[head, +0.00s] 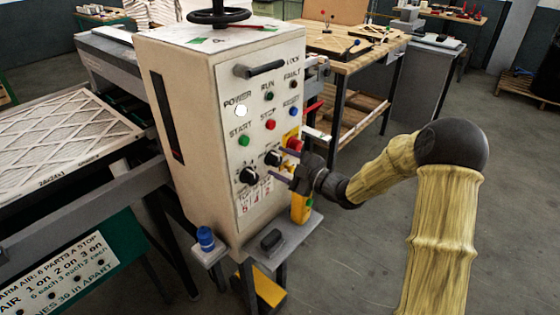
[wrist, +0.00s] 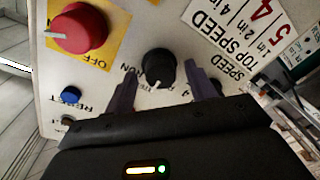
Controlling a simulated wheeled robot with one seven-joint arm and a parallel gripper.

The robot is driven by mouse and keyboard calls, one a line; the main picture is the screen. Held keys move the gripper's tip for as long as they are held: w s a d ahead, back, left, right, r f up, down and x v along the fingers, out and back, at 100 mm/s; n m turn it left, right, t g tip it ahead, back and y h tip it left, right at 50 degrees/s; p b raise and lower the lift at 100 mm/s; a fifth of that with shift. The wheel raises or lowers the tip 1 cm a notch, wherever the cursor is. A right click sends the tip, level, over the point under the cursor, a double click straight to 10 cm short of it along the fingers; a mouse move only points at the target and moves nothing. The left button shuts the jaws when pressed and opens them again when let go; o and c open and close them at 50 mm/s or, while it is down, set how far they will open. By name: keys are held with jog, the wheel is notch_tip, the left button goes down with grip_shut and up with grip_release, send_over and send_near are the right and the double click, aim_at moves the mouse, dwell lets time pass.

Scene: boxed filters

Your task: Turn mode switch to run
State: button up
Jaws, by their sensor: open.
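The mode switch is a black round knob (wrist: 158,68) on the pale control panel, with partly hidden lettering that seems to include RUN beside it. It also shows in the head view as the upper right black knob (head: 272,158). A pale mark shows on its near edge; I cannot tell its exact setting. My gripper (wrist: 160,76) is open, its two purple fingers on either side of the knob with gaps visible. In the head view my gripper (head: 278,164) is at the panel from the right. Whether the fingers reach past the knob's face is unclear.
A red switch (wrist: 80,28) on a yellow OFF plate and a blue reset button (wrist: 71,94) are close by. The speed knob (head: 250,175) is at lower left. A small shelf (head: 290,240) projects below the panel. Open floor (head: 350,250) lies to the right.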

jog(key=shift+w+a, duration=0.25)
jog(key=shift+a, duration=0.1)
jog(key=shift+c, duration=0.7)
jog(key=shift+f, duration=0.1)
jog(key=c, duration=0.7)
jog(key=shift+s+m, duration=0.1)
jog(key=shift+m, duration=0.4)
jog(key=shift+c, duration=0.2)
jog(key=m+p, duration=0.1)
jog(key=m, duration=0.2)
jog(key=shift+a, duration=0.1)
jog(key=m+p, duration=0.2)
jog(key=m, duration=0.3)
jog(key=shift+f+t, duration=0.1)
jog(key=shift+t, duration=0.2)
